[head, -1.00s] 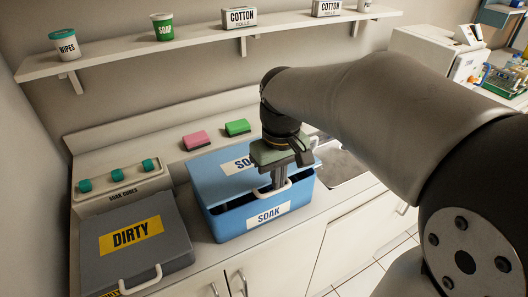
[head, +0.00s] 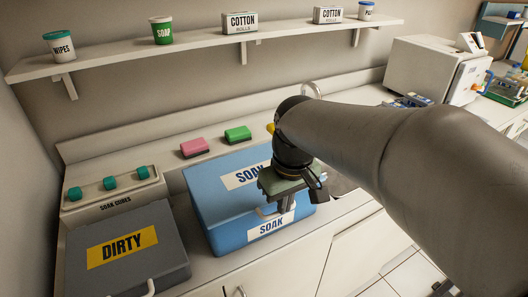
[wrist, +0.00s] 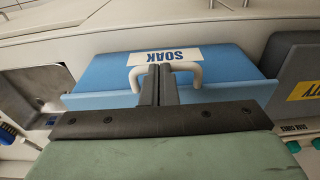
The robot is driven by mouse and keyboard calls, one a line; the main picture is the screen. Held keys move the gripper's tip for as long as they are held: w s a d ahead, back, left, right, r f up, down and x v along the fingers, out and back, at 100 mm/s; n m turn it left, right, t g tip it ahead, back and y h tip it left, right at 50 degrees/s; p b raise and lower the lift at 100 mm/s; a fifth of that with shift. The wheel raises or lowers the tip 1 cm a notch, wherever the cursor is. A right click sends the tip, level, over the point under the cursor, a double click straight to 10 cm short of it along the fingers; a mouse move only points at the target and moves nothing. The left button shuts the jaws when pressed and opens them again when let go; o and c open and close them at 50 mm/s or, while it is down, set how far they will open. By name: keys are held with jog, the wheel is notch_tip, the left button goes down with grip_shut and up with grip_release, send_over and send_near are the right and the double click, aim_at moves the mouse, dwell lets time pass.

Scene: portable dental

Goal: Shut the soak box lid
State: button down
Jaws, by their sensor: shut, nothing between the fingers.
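The blue soak box (head: 225,236) stands on the counter with a SOAK label on its front. Its blue lid (head: 207,180) lies over the top, and I see no dark gap along the visible front edge in the head view. Part of that edge is hidden by my gripper (head: 286,204), so I cannot tell whether it is fully seated. My gripper is shut and empty, pointing down at the lid's front by the pale handle (head: 266,213). In the wrist view the shut fingers (wrist: 160,72) lie between the two ends of the handle (wrist: 196,70).
The grey DIRTY box (head: 100,265) is left of the soak box, with a teal-knobbed unit (head: 115,190) behind it. Pink (head: 194,147) and green (head: 238,134) sponges lie behind the soak box. A shelf (head: 110,62) runs above.

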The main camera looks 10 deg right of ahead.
notch_tip(320, 180, up, 14)
jog(key=s+f+p, duration=0.1)
jog(key=s+p, duration=0.1)
jog(key=s+d+f+m, duration=0.1)
jog(key=s+f, duration=0.3)
jog(key=f, duration=0.5)
jog(key=s+f+m, duration=0.2)
jog(key=s+f, duration=0.2)
jog(key=f, duration=0.5)
jog(key=shift+s+d+f+g, duration=0.3)
jog(key=shift+s+d+g, duration=0.05)
jog(key=shift+g, duration=0.05)
